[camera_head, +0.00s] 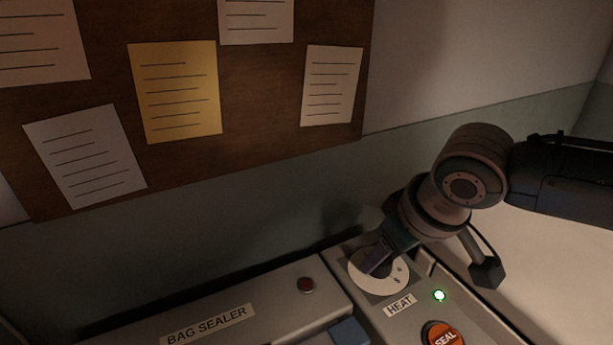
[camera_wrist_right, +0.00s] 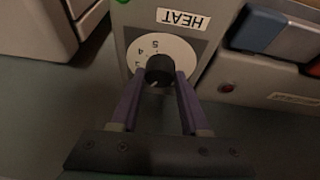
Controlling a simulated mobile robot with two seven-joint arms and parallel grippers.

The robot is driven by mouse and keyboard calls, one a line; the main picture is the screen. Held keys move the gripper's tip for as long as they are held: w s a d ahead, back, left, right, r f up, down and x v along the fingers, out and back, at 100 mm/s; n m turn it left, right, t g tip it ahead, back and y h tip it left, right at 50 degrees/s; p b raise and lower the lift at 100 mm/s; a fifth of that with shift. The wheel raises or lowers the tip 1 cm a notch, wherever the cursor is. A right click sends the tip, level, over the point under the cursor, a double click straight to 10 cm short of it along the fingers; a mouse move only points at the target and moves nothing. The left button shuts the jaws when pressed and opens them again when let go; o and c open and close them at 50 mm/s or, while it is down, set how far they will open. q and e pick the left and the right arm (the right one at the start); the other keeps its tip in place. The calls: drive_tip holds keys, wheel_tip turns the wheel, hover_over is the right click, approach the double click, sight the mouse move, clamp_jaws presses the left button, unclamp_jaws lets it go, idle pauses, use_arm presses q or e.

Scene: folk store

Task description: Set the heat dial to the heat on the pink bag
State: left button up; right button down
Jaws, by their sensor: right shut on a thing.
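The heat dial's black knob (camera_wrist_right: 159,71) sits on a white numbered disc (camera_wrist_right: 178,52) in the right wrist view. The digits 4 and 5 can be read there; other marks are partly hidden. My right gripper (camera_wrist_right: 159,77) has its purple fingers on both sides of the knob and is shut on it. In the head view my right gripper (camera_head: 374,264) comes down on the white disc (camera_head: 386,284) and hides the knob. The HEAT label (camera_head: 399,305) is in front of the disc. The pink bag is not in view. My left gripper is not in view.
The bag sealer (camera_head: 278,311) has a red button (camera_head: 306,284), a blue part (camera_head: 349,333), an orange SEAL button (camera_head: 442,335) and a lit green lamp (camera_head: 439,295). A wall stands close behind, with a brown board (camera_head: 255,100) of several paper notes.

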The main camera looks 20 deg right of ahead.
drive_tip(key=shift+a+r+m+h+p, duration=0.15)
drive_tip(key=shift+r+m+h+p, duration=0.15)
drive_tip(key=shift+m+p, duration=0.6)
drive_tip(key=m+h+p, duration=0.1)
drive_tip(key=m, duration=0.1)
drive_tip(key=shift+f+m, duration=0.15)
drive_tip(key=shift+m, duration=0.25)
drive_tip(key=shift+w+a+f+m+g+h+p, duration=0.1)
drive_tip(key=shift+m+g+h+p, duration=0.35)
drive_tip(key=shift+m, duration=0.75)
drive_tip(key=shift+m+g+h, duration=0.35)
drive_tip(key=shift+m+h, duration=0.1)
drive_tip(key=shift+m, duration=0.85)
drive_tip(key=shift+c, duration=1.9)
unclamp_jaws()
